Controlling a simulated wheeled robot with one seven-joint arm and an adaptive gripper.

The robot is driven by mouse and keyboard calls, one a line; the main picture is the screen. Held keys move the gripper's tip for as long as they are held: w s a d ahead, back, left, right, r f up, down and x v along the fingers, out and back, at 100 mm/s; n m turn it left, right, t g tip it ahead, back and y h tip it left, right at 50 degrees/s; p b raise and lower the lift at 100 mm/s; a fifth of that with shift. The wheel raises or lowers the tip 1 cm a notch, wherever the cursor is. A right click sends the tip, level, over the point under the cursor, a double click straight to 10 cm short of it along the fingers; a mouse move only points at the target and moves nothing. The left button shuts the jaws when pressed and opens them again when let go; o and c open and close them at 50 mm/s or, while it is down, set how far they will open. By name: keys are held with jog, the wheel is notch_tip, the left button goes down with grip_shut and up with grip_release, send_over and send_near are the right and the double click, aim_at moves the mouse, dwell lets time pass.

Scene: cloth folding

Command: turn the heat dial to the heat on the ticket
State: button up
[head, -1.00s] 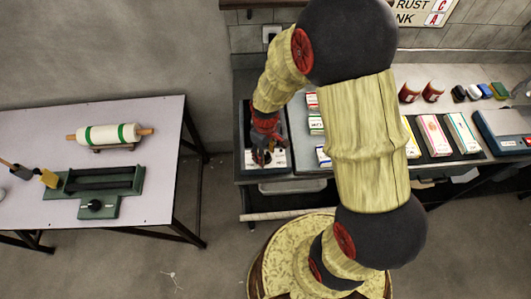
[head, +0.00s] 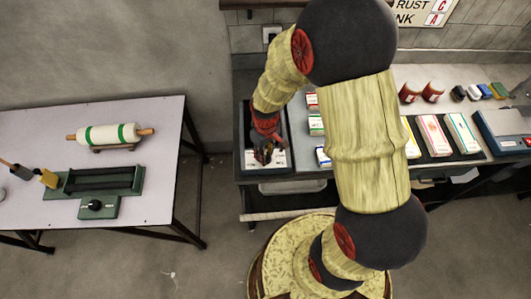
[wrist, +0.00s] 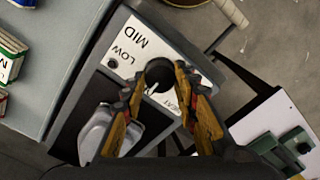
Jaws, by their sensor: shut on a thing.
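The heat dial (wrist: 158,73) is a dark round knob on a white plate (wrist: 138,50) in the wrist view. The plate carries the words LOW, MID and, partly covered by a finger, HEAT. My gripper (wrist: 157,84) has one finger on each side of the dial and is shut on it. A small pale mark shows on the knob between the fingers; the setting it points to is unclear. In the head view my gripper (head: 264,153) is over the plate (head: 277,160) at the left end of the back bench. I cannot make out a ticket.
A grey rounded object (wrist: 98,131) lies close to the fingers. Several small boxes (head: 430,134) stand on the bench to the right. A separate table (head: 160,195) at left holds a roller (head: 105,135) and a green fixture with its own knob (head: 95,206).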

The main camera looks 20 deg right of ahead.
jog(key=m+p, duration=0.1)
jog(key=m, duration=1.2)
jog(key=shift+p, duration=0.3)
dwell(0.5)
jog(key=o, duration=1.1)
jog(key=shift+o, duration=0.3)
jog(key=shift+r, duration=0.1)
notch_tip(320, 180, up, 12)
